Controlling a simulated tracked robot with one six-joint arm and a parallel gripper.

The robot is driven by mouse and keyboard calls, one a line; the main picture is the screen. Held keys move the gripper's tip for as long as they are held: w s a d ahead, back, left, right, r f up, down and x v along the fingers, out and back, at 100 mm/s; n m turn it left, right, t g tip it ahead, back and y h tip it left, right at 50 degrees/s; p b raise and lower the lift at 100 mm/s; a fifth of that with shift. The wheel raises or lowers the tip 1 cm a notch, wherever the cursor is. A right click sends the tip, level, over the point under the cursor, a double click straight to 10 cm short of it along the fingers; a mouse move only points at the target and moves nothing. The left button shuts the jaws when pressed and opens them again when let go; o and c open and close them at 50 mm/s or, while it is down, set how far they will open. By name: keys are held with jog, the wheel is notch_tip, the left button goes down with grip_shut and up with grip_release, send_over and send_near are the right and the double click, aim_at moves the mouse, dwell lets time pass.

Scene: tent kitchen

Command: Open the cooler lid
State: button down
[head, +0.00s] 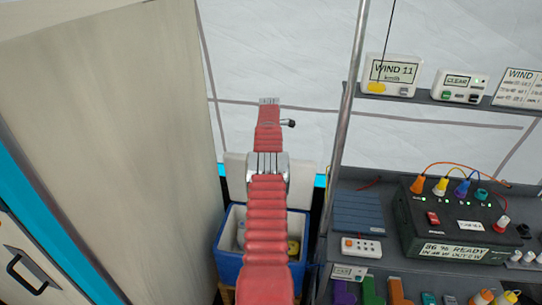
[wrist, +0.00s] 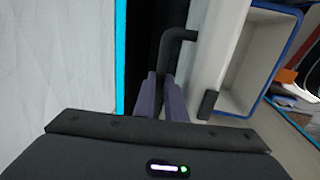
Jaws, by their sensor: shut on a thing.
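In the wrist view the lid (wrist: 208,50) is a pale upright panel beside the box's open, blue-rimmed inside. My gripper (wrist: 161,80) is shut on the lid's dark bar handle (wrist: 180,34). My arm hides the gripper and the middle of the cooler in the head view.
A tall pale cabinet (head: 110,120) stands close on the left. On the right, a metal pole (head: 345,120) and a grey shelf carry a power box (head: 455,220) with cables and small signs. The tent wall (head: 285,50) is behind the cooler.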

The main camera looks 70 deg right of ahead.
jog(key=shift+w+d+r, duration=0.1)
jog(key=shift+w+r, duration=0.05)
jog(key=shift+r, duration=0.05)
jog(key=c, duration=2.2)
grip_release()
jog(key=o, duration=0.4)
jog(key=shift+f, duration=0.1)
jog(key=a+r, duration=0.1)
jog(key=r, duration=0.8)
jog(key=a+r, duration=0.1)
jog(key=r, duration=0.3)
jog(key=shift+s+a+r, duration=0.25)
jog(key=shift+s+a, duration=0.1)
jog(key=shift+m, duration=0.3)
